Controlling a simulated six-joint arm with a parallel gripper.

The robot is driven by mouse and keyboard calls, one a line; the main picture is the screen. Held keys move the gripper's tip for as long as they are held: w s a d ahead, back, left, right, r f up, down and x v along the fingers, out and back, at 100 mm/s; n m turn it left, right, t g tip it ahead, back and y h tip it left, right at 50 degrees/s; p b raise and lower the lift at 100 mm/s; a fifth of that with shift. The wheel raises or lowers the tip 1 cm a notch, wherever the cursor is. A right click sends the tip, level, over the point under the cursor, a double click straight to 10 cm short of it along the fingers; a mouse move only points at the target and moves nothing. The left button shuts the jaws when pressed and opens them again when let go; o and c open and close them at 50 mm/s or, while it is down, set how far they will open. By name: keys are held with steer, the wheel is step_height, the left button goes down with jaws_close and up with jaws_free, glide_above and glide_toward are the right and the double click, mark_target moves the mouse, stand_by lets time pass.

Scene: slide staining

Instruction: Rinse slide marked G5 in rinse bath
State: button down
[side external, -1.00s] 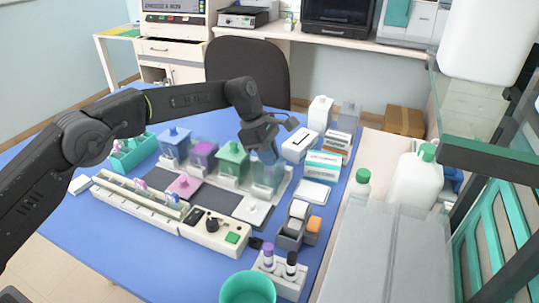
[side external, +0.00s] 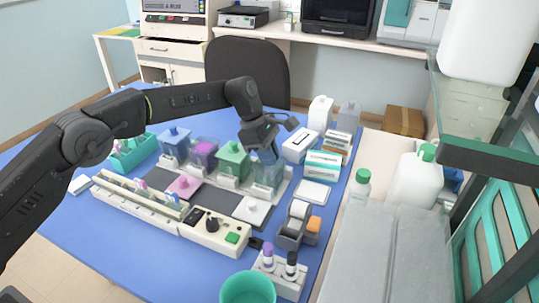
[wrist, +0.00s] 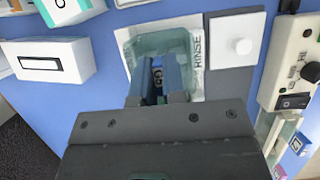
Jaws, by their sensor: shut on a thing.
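The rinse bath (side external: 268,180) is a clear jar at the right end of the row of staining jars, with its top uncovered. In the wrist view the rinse bath (wrist: 190,42) sits on a pad marked RINSE. My gripper (side external: 267,155) points down into the mouth of the bath. In the wrist view my gripper (wrist: 160,75) is shut on a slide (wrist: 157,72) whose label shows small dark marks that look like G5. The slide's lower part is hidden by the fingers and the bath, so its depth cannot be told.
A white knobbed lid (side external: 252,210) lies in front of the bath. A green-lidded jar (side external: 233,160) stands close on its left. A timer box with a dark knob (side external: 214,232) and a slide rack (side external: 140,200) lie nearer the front. White boxes (side external: 300,147) stand to the right.

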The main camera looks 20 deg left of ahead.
steer(key=shift+r, duration=0.15)
step_height(320, 180, up, 8)
steer(key=shift+r, duration=0.65)
stand_by(0.7)
